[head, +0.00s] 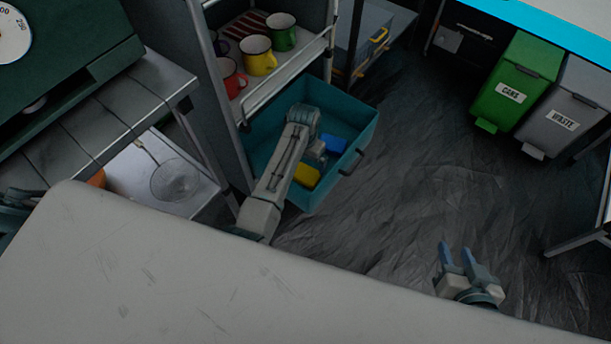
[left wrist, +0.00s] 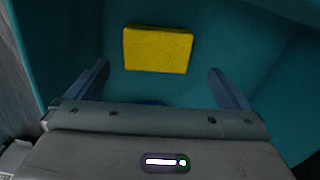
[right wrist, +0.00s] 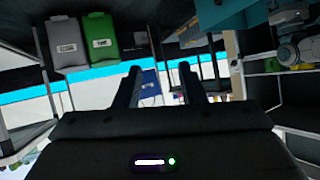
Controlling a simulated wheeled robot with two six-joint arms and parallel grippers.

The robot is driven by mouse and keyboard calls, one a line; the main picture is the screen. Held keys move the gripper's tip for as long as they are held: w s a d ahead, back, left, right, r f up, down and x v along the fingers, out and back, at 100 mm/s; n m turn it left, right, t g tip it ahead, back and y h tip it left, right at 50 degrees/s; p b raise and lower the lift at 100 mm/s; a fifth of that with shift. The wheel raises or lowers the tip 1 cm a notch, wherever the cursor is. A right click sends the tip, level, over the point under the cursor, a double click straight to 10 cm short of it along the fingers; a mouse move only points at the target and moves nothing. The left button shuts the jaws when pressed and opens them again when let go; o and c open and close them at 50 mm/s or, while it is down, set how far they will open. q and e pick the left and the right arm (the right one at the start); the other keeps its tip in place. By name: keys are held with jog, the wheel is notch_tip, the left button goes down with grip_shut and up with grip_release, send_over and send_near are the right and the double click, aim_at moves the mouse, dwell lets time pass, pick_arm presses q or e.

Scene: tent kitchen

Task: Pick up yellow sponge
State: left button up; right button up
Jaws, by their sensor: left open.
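The yellow sponge (head: 306,176) lies in a teal drawer (head: 352,101). In the left wrist view the sponge (left wrist: 157,49) lies flat on the drawer floor, beyond and between my fingertips, apart from both. My left gripper (head: 318,155) reaches down into the drawer and is open and empty; it also shows in the left wrist view (left wrist: 158,72). In the head view my arm hides part of the drawer. My right gripper (head: 456,256) is open and empty over the floor; its fingers also show in the right wrist view (right wrist: 160,83).
A blue object (head: 333,145) lies in the drawer by my left gripper. The drawer's handle (head: 353,163) is on its front wall. Red, yellow and green mugs (head: 258,56) stand on the shelf above. Green and grey bins (head: 516,85) stand right. The floor between is clear.

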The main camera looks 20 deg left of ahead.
aim_at(306, 173)
pick_arm(q)
jog(key=shift+f, duration=0.6)
jog(key=f+b, duration=0.1)
jog(key=f, duration=0.1)
jog(key=f+b, duration=0.1)
jog(key=f, duration=0.1)
jog(key=shift+d+f, duration=0.2)
jog(key=shift+f, duration=0.2)
pick_arm(e)
jog(key=w+d+r+t, duration=0.1)
jog(key=w+r+t, duration=0.5)
jog(key=r, duration=0.5)
jog(key=shift+d+r+t, duration=0.15)
jog(key=shift+r+t, duration=0.15)
jog(key=shift+t, duration=0.5)
pick_arm(q)
jog(key=c, duration=0.8)
